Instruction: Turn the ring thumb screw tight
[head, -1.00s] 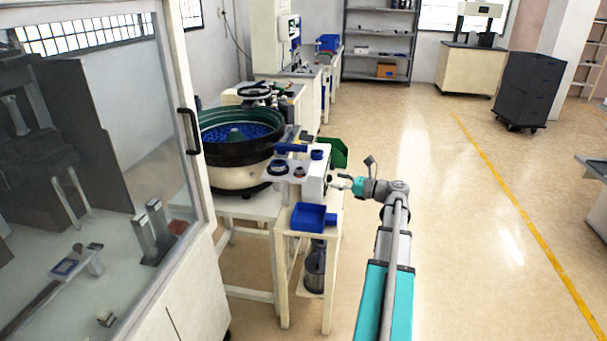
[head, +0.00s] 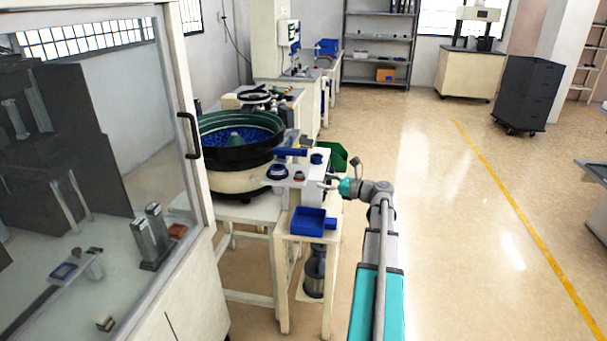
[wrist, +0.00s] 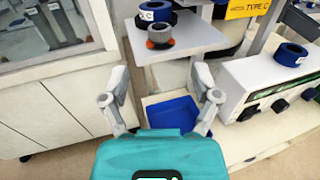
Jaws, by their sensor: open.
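My gripper (wrist: 163,98) is open and empty, its two grey fingers spread wide. In the head view it is small at the arm's end (head: 330,184), close to the right side of the feeder stand. Past the fingertips, in the wrist view, a dark grey ring-shaped part with an orange-red base (wrist: 160,36) sits on a light plate (wrist: 193,43). Beside it is a blue ring with a white label (wrist: 154,13). Another blue ring (wrist: 290,54) sits on the white control box. I cannot tell for certain which part is the ring thumb screw. Nothing touches the fingers.
A blue tray (head: 309,221) is on the stand's lower level, below the plate; in the wrist view it shows between the fingers. The white control box (wrist: 267,75) stands to the right. The bowl feeder (head: 238,155) and a glass-doored cabinet (head: 95,160) are left.

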